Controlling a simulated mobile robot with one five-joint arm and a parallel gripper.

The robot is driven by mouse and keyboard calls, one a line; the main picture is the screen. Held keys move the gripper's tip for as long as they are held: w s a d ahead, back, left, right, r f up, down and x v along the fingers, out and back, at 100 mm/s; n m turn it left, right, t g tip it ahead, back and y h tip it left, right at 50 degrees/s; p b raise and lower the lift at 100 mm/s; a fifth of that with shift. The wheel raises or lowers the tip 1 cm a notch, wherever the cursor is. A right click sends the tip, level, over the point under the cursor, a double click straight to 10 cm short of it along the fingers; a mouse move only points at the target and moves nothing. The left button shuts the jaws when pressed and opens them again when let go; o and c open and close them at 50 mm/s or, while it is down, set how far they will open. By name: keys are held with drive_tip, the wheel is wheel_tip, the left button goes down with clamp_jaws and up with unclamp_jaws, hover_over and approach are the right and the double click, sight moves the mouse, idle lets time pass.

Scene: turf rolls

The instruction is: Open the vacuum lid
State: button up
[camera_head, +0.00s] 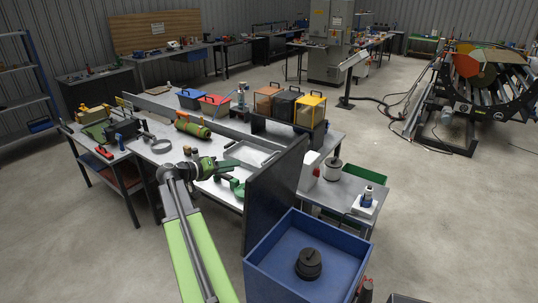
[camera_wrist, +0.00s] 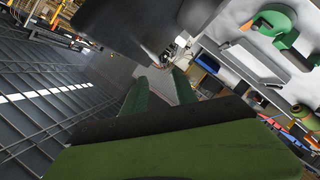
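I cannot tell for certain which thing is the vacuum lid. A pale round pot with a dark top (camera_head: 333,169) stands on the small table at the right, its top seemingly in place. A black round knobbed piece (camera_head: 308,264) lies in the blue bin (camera_head: 262,262). My gripper (camera_head: 238,171) is over the long workbench, left of the dark upright panel and away from both. In the wrist view, its green fingers (camera_wrist: 160,76) stand apart with nothing seen between them. The pot and the knobbed piece cannot be made out there.
The dark upright panel (camera_head: 272,200) stands between my gripper and the small table. A green clamp-like part (camera_head: 237,187) and a pale frame (camera_head: 248,155) are close to my gripper. Boxes with orange, black and yellow tops (camera_head: 310,111) stand farther back.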

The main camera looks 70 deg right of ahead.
sight(268, 158)
drive_tip(key=b+x, duration=0.1)
drive_tip(key=x, duration=0.5)
drive_tip(key=r+b+x, duration=0.1)
drive_tip(key=b+x, duration=0.1)
drive_tip(key=x, duration=0.4)
drive_tip(key=b+x, duration=0.1)
drive_tip(key=x, duration=0.5)
drive_tip(key=shift+s+d+r, duration=0.1)
drive_tip(key=shift+s+r, duration=0.05)
drive_tip(key=shift+s, duration=0.15)
drive_tip(key=shift+c, duration=0.4)
clamp_jaws()
